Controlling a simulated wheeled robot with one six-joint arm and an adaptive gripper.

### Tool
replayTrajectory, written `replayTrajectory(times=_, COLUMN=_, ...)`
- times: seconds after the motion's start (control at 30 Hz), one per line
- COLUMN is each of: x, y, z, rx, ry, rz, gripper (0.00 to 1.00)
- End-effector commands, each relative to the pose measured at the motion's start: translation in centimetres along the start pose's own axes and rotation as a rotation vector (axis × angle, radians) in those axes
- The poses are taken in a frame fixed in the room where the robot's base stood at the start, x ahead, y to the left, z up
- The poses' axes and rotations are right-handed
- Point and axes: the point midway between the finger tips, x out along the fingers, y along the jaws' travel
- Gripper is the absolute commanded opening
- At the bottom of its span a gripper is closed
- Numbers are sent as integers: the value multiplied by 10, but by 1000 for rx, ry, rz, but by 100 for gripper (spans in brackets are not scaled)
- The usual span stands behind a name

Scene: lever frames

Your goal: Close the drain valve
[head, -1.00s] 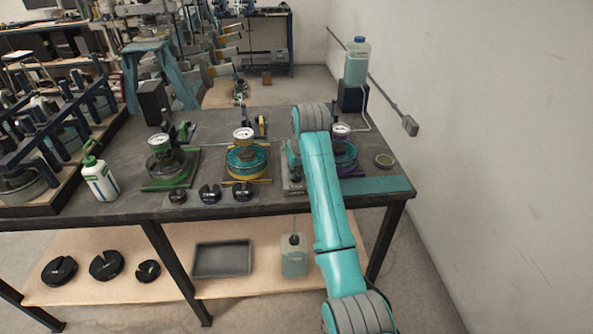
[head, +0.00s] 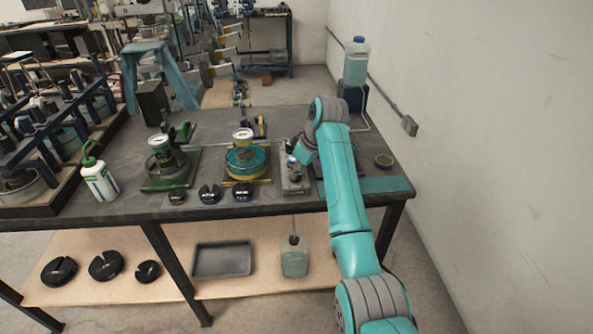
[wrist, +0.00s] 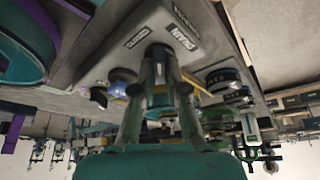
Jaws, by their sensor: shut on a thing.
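The drain valve sits on a grey metal block (head: 295,186) near the front edge of the bench, between the yellow fixture and the purple one. In the wrist view the block (wrist: 140,38) carries a label that seems to read DRAIN. My gripper (wrist: 160,65) is shut on the dark valve handle (wrist: 158,50) beside that label. The fingers stand on both sides of it and hide part of it, so I cannot tell the handle's exact angle. In the head view my gripper (head: 292,165) is small and partly hidden by my wrist.
A teal dish with a yellow ring and gauge (head: 246,160) stands left of the block. The purple fixture (wrist: 45,25) is close by, mostly behind my arm in the head view. A bottle of liquid (head: 356,62) stands at the back right. A bottle (head: 294,262) stands below.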

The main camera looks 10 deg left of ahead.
Motion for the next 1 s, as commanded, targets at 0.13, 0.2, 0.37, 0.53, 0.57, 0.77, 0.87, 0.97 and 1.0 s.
replayTrajectory(times=0.13, x=0, y=1, z=0, rx=-126, ry=-1, rz=-54, gripper=0)
replayTrajectory(times=0.2, x=0, y=2, z=0, rx=-187, ry=-1, rz=-79, gripper=0)
replayTrajectory(times=0.37, x=0, y=2, z=0, rx=-323, ry=-1, rz=-135, gripper=0)
replayTrajectory(times=0.53, x=0, y=2, z=0, rx=-449, ry=-1, rz=-189, gripper=0)
replayTrajectory(times=0.57, x=0, y=3, z=-1, rx=-470, ry=-1, rz=-197, gripper=0)
replayTrajectory(times=0.77, x=0, y=3, z=-1, rx=-578, ry=-2, rz=-241, gripper=0)
replayTrajectory(times=0.87, x=0, y=3, z=-1, rx=-615, ry=-2, rz=-257, gripper=0)
replayTrajectory(times=0.97, x=0, y=3, z=-1, rx=-642, ry=-2, rz=-267, gripper=0)
replayTrajectory(times=1.0, x=0, y=3, z=-1, rx=-650, ry=-2, rz=-270, gripper=0)
